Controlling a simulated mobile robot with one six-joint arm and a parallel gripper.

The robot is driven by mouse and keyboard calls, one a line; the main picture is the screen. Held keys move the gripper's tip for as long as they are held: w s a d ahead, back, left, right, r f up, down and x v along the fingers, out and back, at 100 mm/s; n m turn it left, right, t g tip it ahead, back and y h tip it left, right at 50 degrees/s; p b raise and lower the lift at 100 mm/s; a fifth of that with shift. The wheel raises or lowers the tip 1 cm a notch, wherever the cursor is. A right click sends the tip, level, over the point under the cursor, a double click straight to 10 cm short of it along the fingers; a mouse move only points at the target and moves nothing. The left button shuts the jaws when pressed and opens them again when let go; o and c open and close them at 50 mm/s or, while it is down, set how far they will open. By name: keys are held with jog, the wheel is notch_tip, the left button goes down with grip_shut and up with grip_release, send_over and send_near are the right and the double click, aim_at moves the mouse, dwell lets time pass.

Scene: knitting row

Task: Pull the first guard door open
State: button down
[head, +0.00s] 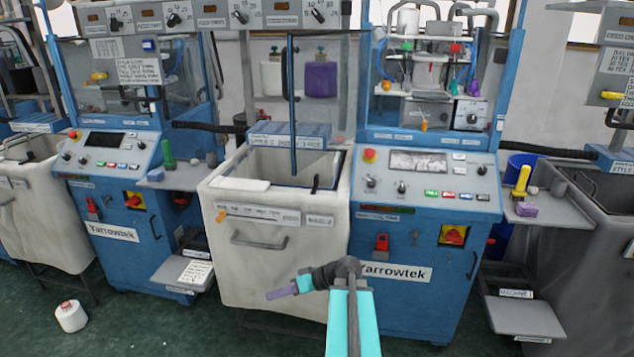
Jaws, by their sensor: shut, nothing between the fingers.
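The knitting machine (428,205) in the middle right has a blue-framed guard around its needle head. A thin blue upright bar (291,105) stands left of this guard, above the white bin; it looks like the free edge of a guard door swung out, but I cannot tell for sure. The left machine (108,180) has a clear guard door (130,75) in a blue frame, which looks closed. Which door is the first one is not shown. My gripper (276,294) is low in front of the white bin, pointing left, shut and empty, apart from both guards.
A white bin (228,265) with a handle stands between the machines. A side shelf (537,210) holds a yellow cone and small items. A grey bin (600,240) is at the right.

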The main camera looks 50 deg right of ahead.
jog(key=s+d+r+n+t+h+p, duration=0.1)
jog(key=s+d+r, duration=0.3)
jog(key=r, duration=0.7)
jog(key=s+d+r+n+t+h+p, duration=0.1)
jog(key=s+d+r+t+p, duration=0.2)
jog(key=d+r, duration=0.6)
jog(key=s+d+r+n+t+h+p, duration=0.1)
jog(key=s+d+r+t, duration=0.3)
jog(key=r, duration=1.1)
jog(key=s+d+p, duration=0.1)
jog(key=s+d, duration=0.2)
jog(key=shift+h, duration=0.3)
jog(key=shift+w+r, duration=0.1)
jog(key=p, duration=0.6)
send_near(306, 166)
jog(key=w, duration=0.2)
jog(key=w+a, duration=0.1)
jog(key=w, duration=0.1)
jog(key=shift+w, duration=0.2)
jog(key=shift+w+a, duration=0.2)
jog(key=shift+w, duration=0.8)
